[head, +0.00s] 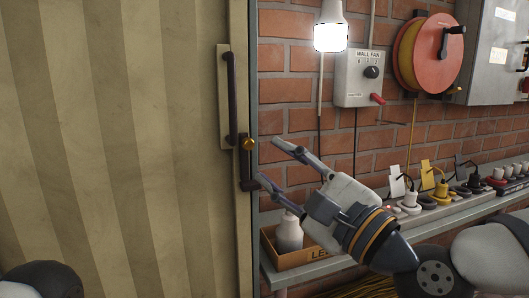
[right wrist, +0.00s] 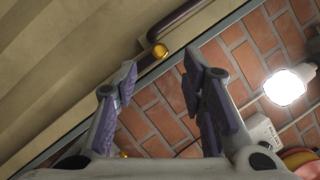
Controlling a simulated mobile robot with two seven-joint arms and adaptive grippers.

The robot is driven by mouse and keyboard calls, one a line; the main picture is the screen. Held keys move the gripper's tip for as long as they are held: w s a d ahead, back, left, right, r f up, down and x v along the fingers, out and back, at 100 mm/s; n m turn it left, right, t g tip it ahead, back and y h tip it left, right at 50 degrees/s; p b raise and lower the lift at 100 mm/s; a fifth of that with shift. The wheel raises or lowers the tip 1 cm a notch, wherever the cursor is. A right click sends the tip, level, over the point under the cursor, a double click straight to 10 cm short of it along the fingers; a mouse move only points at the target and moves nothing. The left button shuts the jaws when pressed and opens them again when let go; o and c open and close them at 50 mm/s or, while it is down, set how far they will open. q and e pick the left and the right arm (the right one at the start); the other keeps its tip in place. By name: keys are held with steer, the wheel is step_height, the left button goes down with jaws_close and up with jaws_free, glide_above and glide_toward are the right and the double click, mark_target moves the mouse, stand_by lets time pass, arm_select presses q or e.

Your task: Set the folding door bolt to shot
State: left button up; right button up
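The folding door (head: 120,150) is a striped beige panel filling the left of the head view. A dark vertical handle (head: 232,100) sits on a plate near its right edge. Below it is the dark bolt (head: 245,172) with a round brass knob (head: 248,143) at its upper end. In the right wrist view the knob (right wrist: 160,51) shows just beyond the fingertips, near the dark handle (right wrist: 185,20). My right gripper (head: 268,162) is open and empty, its fingers pointing at the door edge, apparently apart from the knob. It also shows in the right wrist view (right wrist: 160,72). My left gripper is out of view.
A brick wall (head: 288,90) lies right of the door. A lit bulb (head: 330,36), a wall fan switch box (head: 362,77) and an orange reel (head: 428,52) hang there. A shelf holds a cardboard box (head: 300,258) with a bottle (head: 289,233), and several plugs.

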mark_target(250, 146)
steer(key=x, duration=0.6)
steer(key=shift+w+a, duration=0.15)
steer(key=shift+w, duration=0.15)
jaws_close()
